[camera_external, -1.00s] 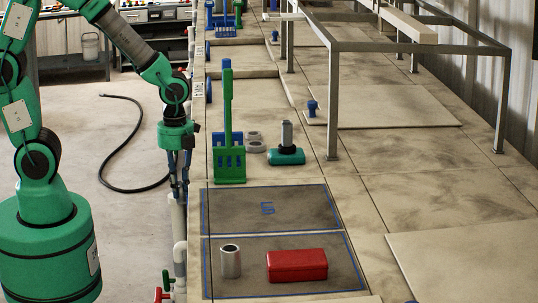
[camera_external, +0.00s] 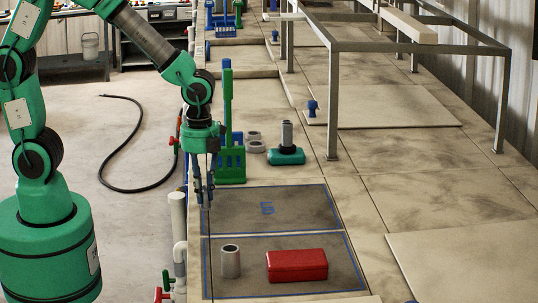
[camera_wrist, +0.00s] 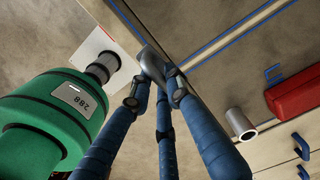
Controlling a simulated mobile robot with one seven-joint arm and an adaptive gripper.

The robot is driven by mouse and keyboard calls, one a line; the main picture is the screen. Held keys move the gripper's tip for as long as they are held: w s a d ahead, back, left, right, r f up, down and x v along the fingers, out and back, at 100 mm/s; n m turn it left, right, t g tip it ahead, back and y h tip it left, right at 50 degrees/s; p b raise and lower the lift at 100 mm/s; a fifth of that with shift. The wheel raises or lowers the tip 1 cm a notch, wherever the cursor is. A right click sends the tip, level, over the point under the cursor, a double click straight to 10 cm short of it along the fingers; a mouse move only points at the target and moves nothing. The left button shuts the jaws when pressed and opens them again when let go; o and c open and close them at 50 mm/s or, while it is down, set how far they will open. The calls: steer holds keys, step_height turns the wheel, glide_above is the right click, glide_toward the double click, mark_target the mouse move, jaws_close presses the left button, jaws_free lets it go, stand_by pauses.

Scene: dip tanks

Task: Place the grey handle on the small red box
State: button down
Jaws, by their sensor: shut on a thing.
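The small red box (camera_external: 297,265) lies on the near blue-outlined dark panel of the bench. It also shows at the right edge of the wrist view (camera_wrist: 296,92). My gripper (camera_external: 204,199) points down over the left edge of the far dark panel, back and left of the box. In the wrist view its blue fingers (camera_wrist: 156,84) are shut on a smooth grey piece, which looks like the grey handle (camera_wrist: 150,63). The fingers hide part of it. In the external view the handle is too small to make out clearly.
A grey open tube (camera_external: 230,261) stands just left of the red box. Behind my gripper are a tall green post with a blue rack (camera_external: 229,150), grey rings (camera_external: 255,146) and a teal base with a grey post (camera_external: 286,155). The far dark panel (camera_external: 270,215) is clear.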

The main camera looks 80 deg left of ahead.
steer(key=w+d+r, duration=0.1)
steer(key=w+d, duration=0.2)
steer(key=d, duration=0.7)
steer(key=w+d+r, duration=0.2)
steer(key=w+d, duration=0.1)
steer(key=d, duration=0.7)
steer(key=shift+w+r+m, duration=0.15)
steer(key=shift+m, duration=0.25)
steer(key=p, duration=0.1)
glide_above(295, 256)
steer(key=shift+s+a+f, duration=0.1)
steer(key=shift+s+f, duration=0.3)
steer(key=shift+f, duration=0.3)
steer(key=shift+w, duration=0.2)
steer(key=shift+w+d+f, duration=0.2)
steer(key=shift+f+p, duration=0.35)
steer(key=shift+f, duration=1.25)
